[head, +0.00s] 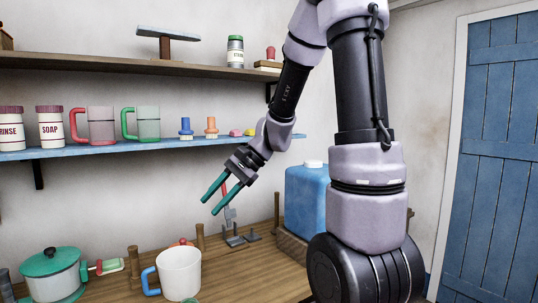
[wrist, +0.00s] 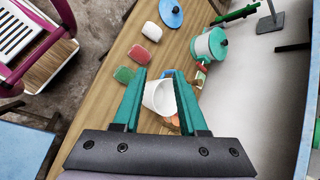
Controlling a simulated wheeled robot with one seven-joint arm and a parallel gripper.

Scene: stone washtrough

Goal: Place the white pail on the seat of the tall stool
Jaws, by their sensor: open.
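The white pail (head: 181,272), with a blue handle on its left, stands upright on the wooden counter (head: 235,280) at the bottom of the head view. My gripper (head: 208,202), with teal fingers, is open and empty in the air above and slightly right of the pail. In the wrist view the pail (wrist: 159,97) shows between and beyond my open fingers (wrist: 160,76), apart from them. I cannot identify the tall stool for sure; a magenta-framed piece with a slatted top (wrist: 22,32) stands on the floor at the wrist view's upper left.
A white pot with a green lid (head: 52,272) stands left of the pail. Short wooden posts (head: 200,238) and a blue canister (head: 307,198) are nearby. A blue shelf (head: 150,146) runs above. Coloured blocks (wrist: 138,53) lie on the counter in the wrist view.

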